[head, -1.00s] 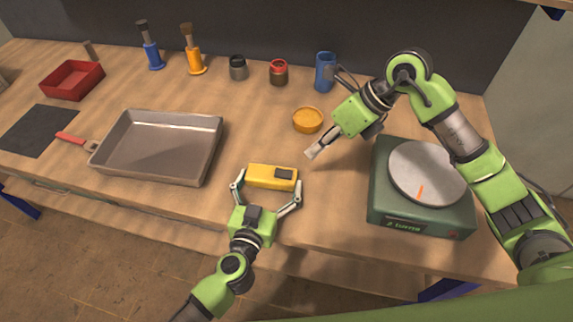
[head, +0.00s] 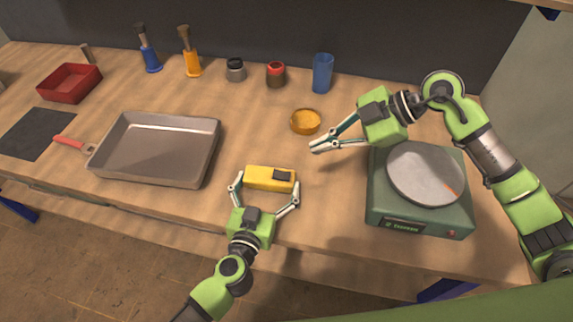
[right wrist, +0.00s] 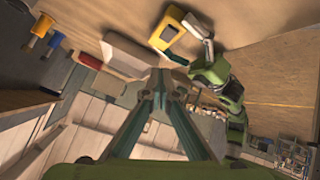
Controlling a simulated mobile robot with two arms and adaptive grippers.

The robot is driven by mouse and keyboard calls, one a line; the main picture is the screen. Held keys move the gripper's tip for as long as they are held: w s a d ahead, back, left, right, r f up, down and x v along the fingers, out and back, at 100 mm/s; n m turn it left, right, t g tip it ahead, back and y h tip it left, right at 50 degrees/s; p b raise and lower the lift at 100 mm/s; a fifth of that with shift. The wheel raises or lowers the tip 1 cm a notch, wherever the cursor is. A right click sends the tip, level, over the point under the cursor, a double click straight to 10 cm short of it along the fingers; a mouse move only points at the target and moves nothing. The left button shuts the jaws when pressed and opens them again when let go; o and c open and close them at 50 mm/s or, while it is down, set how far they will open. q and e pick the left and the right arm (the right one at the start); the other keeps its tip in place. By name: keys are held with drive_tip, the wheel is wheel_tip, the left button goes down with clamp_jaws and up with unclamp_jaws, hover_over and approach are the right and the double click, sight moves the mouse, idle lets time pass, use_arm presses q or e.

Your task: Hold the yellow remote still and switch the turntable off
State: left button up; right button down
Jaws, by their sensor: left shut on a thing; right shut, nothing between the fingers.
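The yellow remote (head: 262,178) lies on the bench near its front edge, with a dark patch at its right end. It also shows in the right wrist view (right wrist: 166,33). My left gripper (head: 267,190) is shut on the remote, one finger at each end. My right gripper (head: 315,147) is shut and empty, above the bench to the right of and beyond the remote. The green turntable (head: 418,217) stands on the right with a grey disc (head: 422,172) that bears an orange mark.
A grey roasting pan (head: 160,150) lies left of the remote. An orange bowl (head: 305,122) sits behind my right gripper. A blue cup (head: 322,73), jars, brushes and a red tray (head: 69,84) stand farther back. Bare bench lies between remote and turntable.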

drive_tip(key=m, duration=0.5)
drive_tip(key=shift+d+r+y, duration=0.3)
drive_tip(key=shift+r, duration=0.05)
drive_tip(key=shift+w, duration=0.1)
hover_over(275, 172)
drive_tip(key=d, duration=0.4)
drive_tip(key=f, duration=0.5)
drive_tip(key=shift+s+a+f, duration=0.1)
drive_tip(key=shift+s+f, duration=0.25)
drive_tip(key=shift+s, duration=0.05)
drive_tip(key=f, duration=0.1)
drive_tip(key=a+f, duration=0.1)
drive_tip(key=f, duration=0.1)
drive_tip(key=shift+w+f, duration=0.1)
drive_tip(key=shift+f, duration=0.65)
drive_tip(key=shift+a+f, duration=0.1)
drive_tip(key=shift+f, duration=0.15)
drive_tip(key=shift+w+a, duration=0.1)
drive_tip(key=shift+a, duration=0.05)
